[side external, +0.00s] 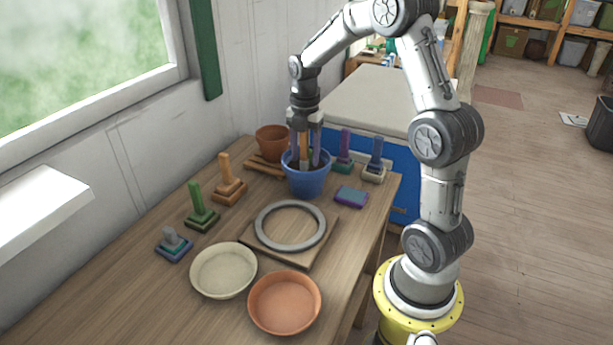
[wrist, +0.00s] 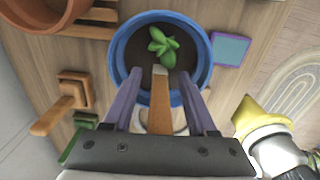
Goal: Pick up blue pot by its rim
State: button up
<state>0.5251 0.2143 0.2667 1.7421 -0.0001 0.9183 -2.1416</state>
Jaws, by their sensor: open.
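The blue pot (side external: 306,185) stands upright at the back of the wooden table. In the wrist view the pot (wrist: 114,55) shows its round blue rim, dark soil and a small green plant (wrist: 163,46). My gripper (side external: 305,163) points down over the pot, its purple fingers spread apart with the tips within the rim's outline. It also shows in the wrist view (wrist: 160,75). A brown bar (wrist: 160,102) lies between the fingers. I cannot tell whether it belongs to my gripper, or whether the fingers touch the pot.
A terracotta pot (side external: 271,140) stands close behind left. Wooden pieces lie beside the blue pot. A purple-teal block (side external: 351,196) and two upright-handled tools (side external: 374,163) are on its right. A grey ring (side external: 263,233) on a board, a cream dish (side external: 223,275) and an orange dish (side external: 285,306) lie in front.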

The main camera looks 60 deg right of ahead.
jog(key=shift+c, duration=0.3)
grip_shut()
jog(key=shift+r, duration=0.1)
dwell(1.0)
